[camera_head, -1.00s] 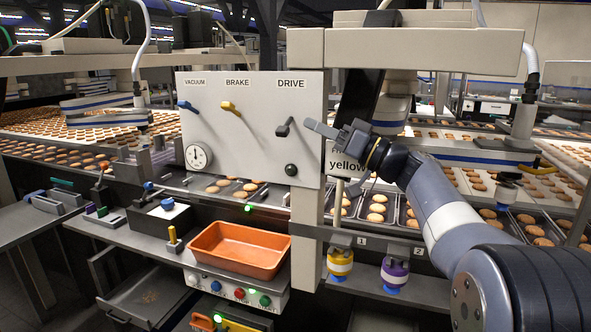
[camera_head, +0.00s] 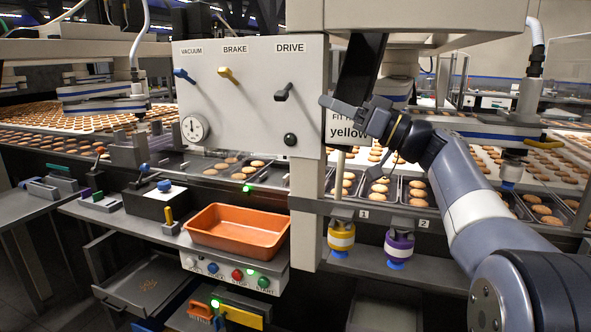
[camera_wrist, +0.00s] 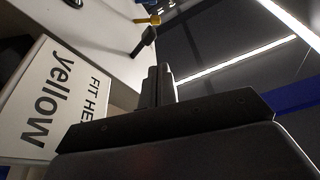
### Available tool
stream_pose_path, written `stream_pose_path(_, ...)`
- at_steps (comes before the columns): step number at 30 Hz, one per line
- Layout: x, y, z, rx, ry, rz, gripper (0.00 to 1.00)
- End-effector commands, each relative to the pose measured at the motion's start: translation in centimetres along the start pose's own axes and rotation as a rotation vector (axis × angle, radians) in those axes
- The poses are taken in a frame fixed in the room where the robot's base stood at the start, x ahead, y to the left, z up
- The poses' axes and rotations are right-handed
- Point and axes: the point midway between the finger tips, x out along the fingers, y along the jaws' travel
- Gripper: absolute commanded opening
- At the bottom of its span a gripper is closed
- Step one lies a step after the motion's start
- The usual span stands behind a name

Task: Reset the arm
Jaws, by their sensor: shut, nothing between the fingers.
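My gripper (camera_head: 340,105) is shut and empty in the head view. It is raised at the right edge of the white panel (camera_head: 245,125), in front of the "yellow" sign (camera_head: 346,132). In the wrist view, the gripper fingers (camera_wrist: 160,84) are together with nothing between them. The sign (camera_wrist: 45,95) stands left of them there. The black DRIVE lever (camera_head: 284,92) is left of my gripper and apart from it in the head view. It also shows in the wrist view (camera_wrist: 145,40).
The panel also holds a blue VACUUM lever (camera_head: 184,75), a yellow BRAKE lever (camera_head: 230,76) and a gauge (camera_head: 195,128). Below are an orange tray (camera_head: 238,249), a yellow-banded cup (camera_head: 341,238) and a purple one (camera_head: 399,247). Biscuit trays (camera_head: 398,192) lie behind the post.

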Motion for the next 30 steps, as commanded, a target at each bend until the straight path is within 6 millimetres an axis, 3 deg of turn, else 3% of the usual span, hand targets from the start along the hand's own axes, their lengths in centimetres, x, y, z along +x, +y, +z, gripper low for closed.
stream_pose_path(4, 2.9, 0.0, -0.3, 0.005, -0.001, -0.001, 0.0)
stream_pose_path(30, 4.7, 0.7, -2.5, 0.121, 0.002, 0.035, 0.0)
